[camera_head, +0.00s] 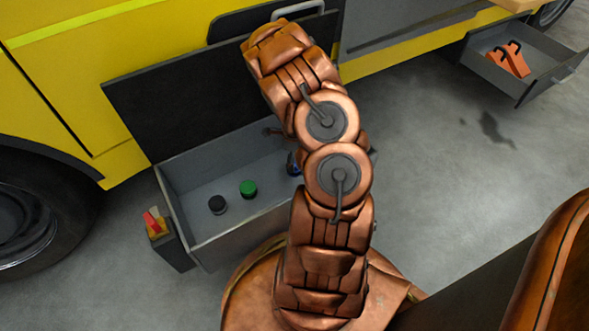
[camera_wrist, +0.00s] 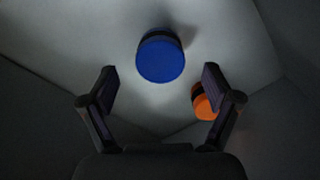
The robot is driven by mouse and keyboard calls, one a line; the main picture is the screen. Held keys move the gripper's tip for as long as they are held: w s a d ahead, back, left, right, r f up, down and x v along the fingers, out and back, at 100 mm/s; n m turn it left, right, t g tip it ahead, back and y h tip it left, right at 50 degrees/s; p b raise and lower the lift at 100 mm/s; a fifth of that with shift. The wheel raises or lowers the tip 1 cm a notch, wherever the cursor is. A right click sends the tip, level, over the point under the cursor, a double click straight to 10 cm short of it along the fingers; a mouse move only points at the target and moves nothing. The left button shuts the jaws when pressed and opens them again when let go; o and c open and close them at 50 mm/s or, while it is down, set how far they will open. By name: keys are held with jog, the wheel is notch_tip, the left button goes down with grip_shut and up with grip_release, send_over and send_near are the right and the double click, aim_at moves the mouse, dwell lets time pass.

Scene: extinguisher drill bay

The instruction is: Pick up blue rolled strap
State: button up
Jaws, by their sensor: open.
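The blue rolled strap (camera_wrist: 160,58) is a short blue cylinder with a dark band, standing on the grey floor of the open drawer. In the wrist view it lies ahead of my gripper (camera_wrist: 157,88), roughly centred between the two fingers and a little beyond their tips. The fingers are spread open, with nothing between them. In the head view only a small part of the blue strap (camera_head: 293,164) shows at the left edge of my arm. My arm hides my gripper in that view.
A green roll (camera_head: 248,189) and a black roll (camera_head: 217,204) stand in the same drawer (camera_head: 244,229). An orange roll (camera_wrist: 203,103) is partly hidden behind my right finger. Drawer walls and a raised dark panel (camera_head: 215,90) surround the space. Another open drawer (camera_head: 502,80) holds orange items.

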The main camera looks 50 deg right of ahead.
notch_tip(320, 180, down, 5)
jog(key=b, duration=0.2)
jog(key=shift+s+b, duration=0.1)
jog(key=shift+b, duration=0.2)
jog(key=shift+r, duration=0.1)
jog(key=c, duration=1.4)
